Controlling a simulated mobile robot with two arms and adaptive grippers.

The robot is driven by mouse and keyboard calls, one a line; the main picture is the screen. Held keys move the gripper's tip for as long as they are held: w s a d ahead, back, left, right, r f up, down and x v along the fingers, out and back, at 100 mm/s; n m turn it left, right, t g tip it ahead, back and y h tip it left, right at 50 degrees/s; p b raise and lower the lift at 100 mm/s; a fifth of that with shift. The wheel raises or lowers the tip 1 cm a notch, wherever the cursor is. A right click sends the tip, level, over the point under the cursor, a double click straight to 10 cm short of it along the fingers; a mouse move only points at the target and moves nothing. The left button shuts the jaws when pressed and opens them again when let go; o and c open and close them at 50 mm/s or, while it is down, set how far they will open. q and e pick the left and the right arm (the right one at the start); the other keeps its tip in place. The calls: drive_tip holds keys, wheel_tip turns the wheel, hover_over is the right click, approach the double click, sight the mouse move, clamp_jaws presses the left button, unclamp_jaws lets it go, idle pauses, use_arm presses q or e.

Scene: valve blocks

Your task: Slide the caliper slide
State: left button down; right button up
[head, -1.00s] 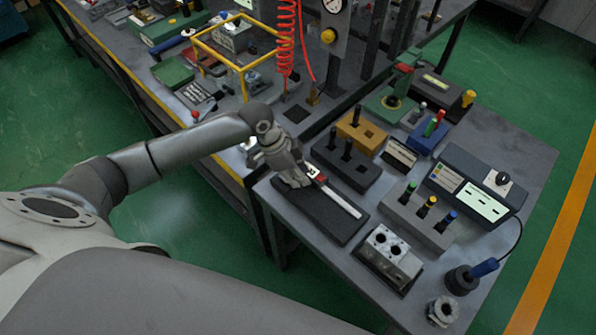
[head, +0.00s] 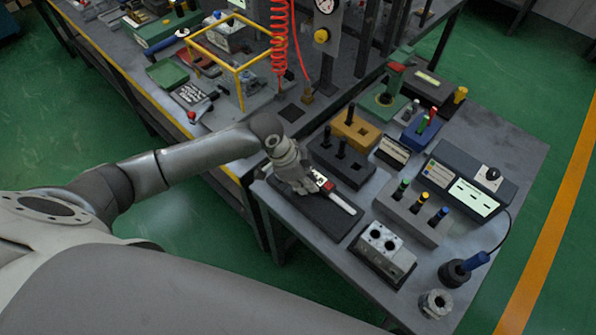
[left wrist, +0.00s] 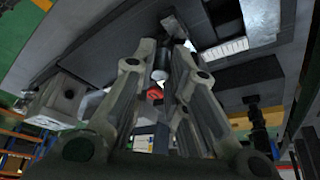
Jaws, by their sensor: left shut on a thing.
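The caliper lies on a black base block (head: 312,218) at the near left corner of the table. Its slide (head: 322,181) carries a small display with a red part, and its pale beam (head: 342,203) sticks out toward the lower right. My left gripper (head: 303,188) is down over the block and shut on the caliper slide, hiding the beam's upper-left part. In the left wrist view, the fingers reach up on both sides of the slide's red part (left wrist: 154,95). The exact finger contact is hidden. My right gripper is not in view.
A dark block with black pegs (head: 343,165) stands just behind the caliper. A grey block with coloured pegs (head: 412,210) is to the right, and a metal block with two holes (head: 386,247) is nearer the front. A red coiled hose (head: 279,40) hangs behind.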

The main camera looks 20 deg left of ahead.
use_arm(q)
drive_tip(key=c, duration=1.7)
unclamp_jaws()
drive_tip(key=shift+a, duration=0.1)
drive_tip(key=v, duration=1.2)
